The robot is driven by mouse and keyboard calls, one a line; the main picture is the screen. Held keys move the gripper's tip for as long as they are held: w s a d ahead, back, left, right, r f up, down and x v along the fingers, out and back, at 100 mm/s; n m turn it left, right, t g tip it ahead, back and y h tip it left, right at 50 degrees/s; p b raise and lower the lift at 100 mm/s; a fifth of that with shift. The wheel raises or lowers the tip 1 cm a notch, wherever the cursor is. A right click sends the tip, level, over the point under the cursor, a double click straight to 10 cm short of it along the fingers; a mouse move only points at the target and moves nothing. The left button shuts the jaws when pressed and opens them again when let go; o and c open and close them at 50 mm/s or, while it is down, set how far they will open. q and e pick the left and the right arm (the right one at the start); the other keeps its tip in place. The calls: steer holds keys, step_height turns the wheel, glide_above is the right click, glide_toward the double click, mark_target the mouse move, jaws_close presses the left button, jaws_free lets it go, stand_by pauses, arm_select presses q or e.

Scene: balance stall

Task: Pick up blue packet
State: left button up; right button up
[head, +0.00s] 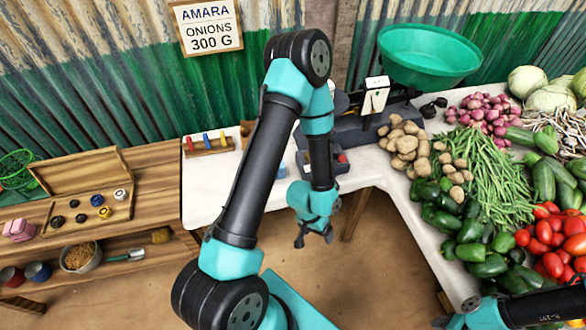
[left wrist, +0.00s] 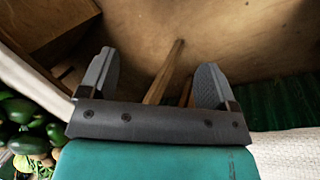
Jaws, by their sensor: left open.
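A small light-blue item (head: 281,170), perhaps the blue packet, shows on the white counter just right of my left arm's link. The arm hides part of it, so I cannot tell its full shape. My left gripper (head: 314,239) points down in front of the counter, over the brown floor, below and right of the blue item and apart from it. In the left wrist view its two fingers (left wrist: 157,72) are spread with nothing between them. My right gripper (head: 442,322) only partly shows at the bottom right edge, and its jaws are unclear.
A balance scale with a green pan (head: 430,55) stands at the back of the counter (head: 215,190). Potatoes (head: 405,145), beans, peppers (head: 470,235) and tomatoes (head: 553,240) crowd the right. A rack of coloured pegs (head: 208,143) stands back left. A wooden shelf (head: 155,190) is at left.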

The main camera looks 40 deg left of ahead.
arm_select(q)
steer(key=w+a+r+m+g+y, duration=0.2)
steer(key=w+a+r, duration=0.4)
steer(key=a+r, duration=0.5)
steer(key=w+a+r+m+g+y, duration=0.2)
steer(key=w+a+r+m+y, duration=0.2)
steer(key=a+r, duration=0.6)
steer(key=w+r+m, duration=0.1)
steer(key=w+m, duration=0.1)
steer(key=w, duration=0.1)
steer(key=shift+w+a+r+m+y, duration=0.2)
steer(key=shift+a+m+y, duration=0.1)
steer(key=shift+a+y, duration=0.1)
steer(key=x, duration=1.2)
steer(key=shift+s+d+f, duration=0.15)
steer(key=shift+d, duration=0.05)
steer(key=shift+f, duration=0.1)
steer(key=x, duration=0.5)
steer(key=shift+s+d, duration=0.1)
